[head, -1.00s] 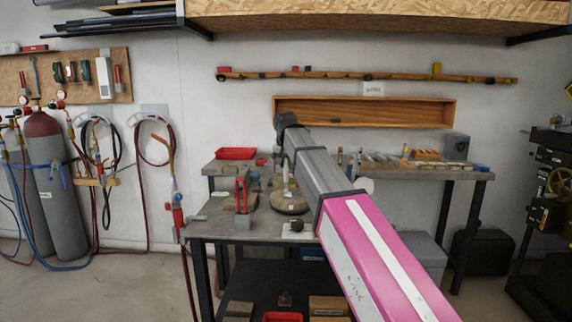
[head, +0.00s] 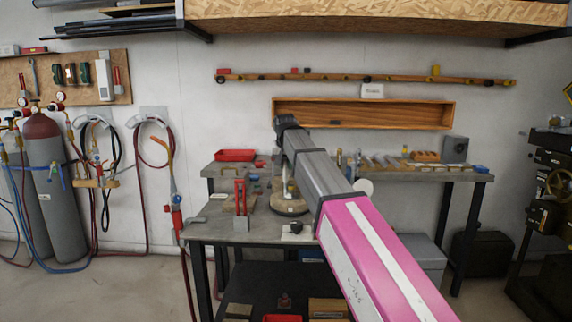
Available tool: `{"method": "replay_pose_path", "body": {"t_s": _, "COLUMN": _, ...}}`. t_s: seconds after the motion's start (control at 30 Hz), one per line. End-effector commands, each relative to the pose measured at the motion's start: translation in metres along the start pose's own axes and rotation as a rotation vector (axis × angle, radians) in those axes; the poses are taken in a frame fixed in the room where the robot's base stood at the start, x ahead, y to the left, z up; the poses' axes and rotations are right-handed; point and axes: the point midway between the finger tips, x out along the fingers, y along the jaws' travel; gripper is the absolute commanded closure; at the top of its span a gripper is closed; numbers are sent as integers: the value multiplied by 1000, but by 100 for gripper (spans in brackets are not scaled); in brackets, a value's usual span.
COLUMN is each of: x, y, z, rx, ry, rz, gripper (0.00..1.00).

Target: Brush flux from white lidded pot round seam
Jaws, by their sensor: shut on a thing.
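My arm (head: 345,220) reaches from the lower right up over the work table (head: 215,228), and its far joint is above the table. My gripper is hidden behind the arm, so what it holds cannot be seen. A small white thing with a dark knob (head: 296,230) sits near the table's front edge, just left of the arm. I cannot tell whether it is the lidded pot. A round brown base (head: 288,207) stands behind it, partly covered by the arm, with a pale upright piece above it. The seam and any brush cannot be made out.
A red upright clamp-like tool (head: 240,200) stands on the table's left half. A red tray (head: 235,155) lies at the back left. A rear bench (head: 430,171) with small parts is at right. Gas cylinders (head: 50,195) and a hanging torch (head: 176,215) are at left.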

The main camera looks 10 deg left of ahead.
Motion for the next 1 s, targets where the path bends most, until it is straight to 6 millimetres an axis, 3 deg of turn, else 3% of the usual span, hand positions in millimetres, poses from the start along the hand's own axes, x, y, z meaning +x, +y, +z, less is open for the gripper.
{"method": "replay_pose_path", "body": {"t_s": 1.0, "x": -15, "y": -2, "z": 37, "rx": -1, "ry": -5, "rz": 0, "gripper": 100}}
